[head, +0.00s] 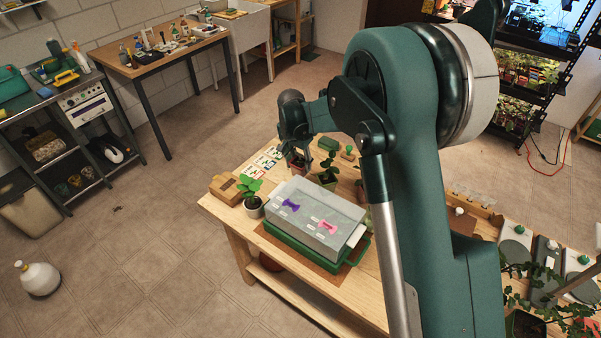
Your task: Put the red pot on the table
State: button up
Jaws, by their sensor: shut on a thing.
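My gripper (298,152) reaches down over the back of the wooden table (235,225) in the head view. It is shut on a small reddish-brown pot, which I take to be the red pot (296,164). The fingers and wrist cover much of this pot. I cannot tell whether its base touches the tabletop. The table's near-left corner and left edge show bare wood.
A clear-lidded propagator with a green base (305,240) fills the table's middle.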

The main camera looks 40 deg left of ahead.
aim_at(297, 166)
jog(key=shift+f, duration=0.4)
jog(key=shift+f, duration=1.85)
jog(key=shift+f, duration=0.2)
jog(key=o, duration=1)
jog(key=shift+c, duration=0.2)
jog(key=shift+r, duration=0.15)
jog(key=r, duration=0.4)
jog(key=s+r, duration=0.1)
jog(key=r, duration=0.7)
jog(key=shift+s, duration=0.4)
